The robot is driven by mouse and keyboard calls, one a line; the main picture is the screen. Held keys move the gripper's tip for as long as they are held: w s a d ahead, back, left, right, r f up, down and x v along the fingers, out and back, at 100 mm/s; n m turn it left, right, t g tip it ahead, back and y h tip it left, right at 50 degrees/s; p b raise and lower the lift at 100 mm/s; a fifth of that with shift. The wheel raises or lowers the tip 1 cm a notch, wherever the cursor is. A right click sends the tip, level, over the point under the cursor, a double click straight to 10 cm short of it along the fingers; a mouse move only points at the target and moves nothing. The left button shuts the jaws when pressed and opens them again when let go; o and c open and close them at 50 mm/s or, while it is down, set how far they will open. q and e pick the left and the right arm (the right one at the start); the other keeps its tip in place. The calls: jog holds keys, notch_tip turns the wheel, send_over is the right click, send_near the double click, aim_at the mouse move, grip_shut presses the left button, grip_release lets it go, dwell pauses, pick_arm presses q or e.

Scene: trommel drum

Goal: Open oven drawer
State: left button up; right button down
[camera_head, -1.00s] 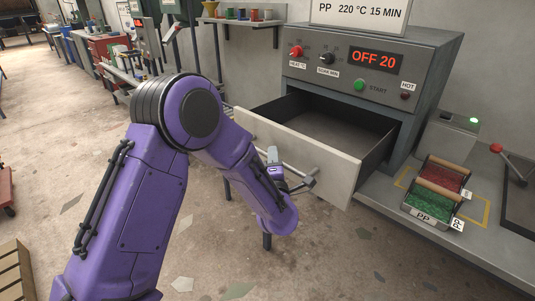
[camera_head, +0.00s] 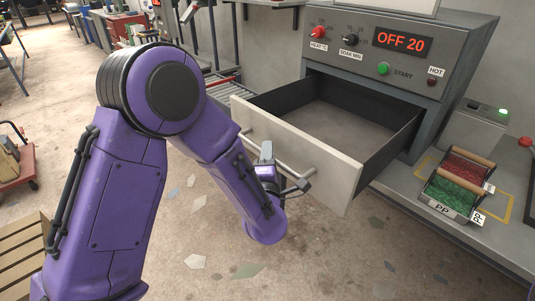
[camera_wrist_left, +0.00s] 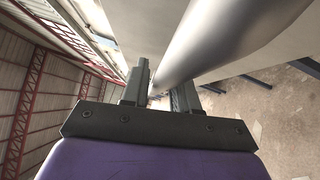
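The oven drawer (camera_head: 340,172) is pulled out of the grey oven (camera_head: 462,62), and its dark interior looks empty. Its pale front carries a metal bar handle (camera_head: 299,166), which also shows large and close in the left wrist view (camera_wrist_left: 222,38). My left gripper (camera_head: 284,172) is at the handle. In the left wrist view, its two fingers (camera_wrist_left: 160,95) stand on either side of the bar and appear shut on it; the exact contact is partly hidden. My right gripper is not in view.
The oven panel reads OFF 20, with knobs and a green START button (camera_head: 383,69). Right of the drawer, a bench (camera_head: 405,190) bears a tray (camera_head: 441,208) of red and green material labelled PP. The floor before the drawer is clear.

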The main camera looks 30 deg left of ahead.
pick_arm(q)
jog(key=shift+o, duration=0.3)
jog(key=shift+s, duration=0.15)
jog(key=b+v, duration=0.1)
jog(key=v, duration=0.9)
jog(key=shift+d, duration=0.15)
jog(key=shift+s+f, duration=0.1)
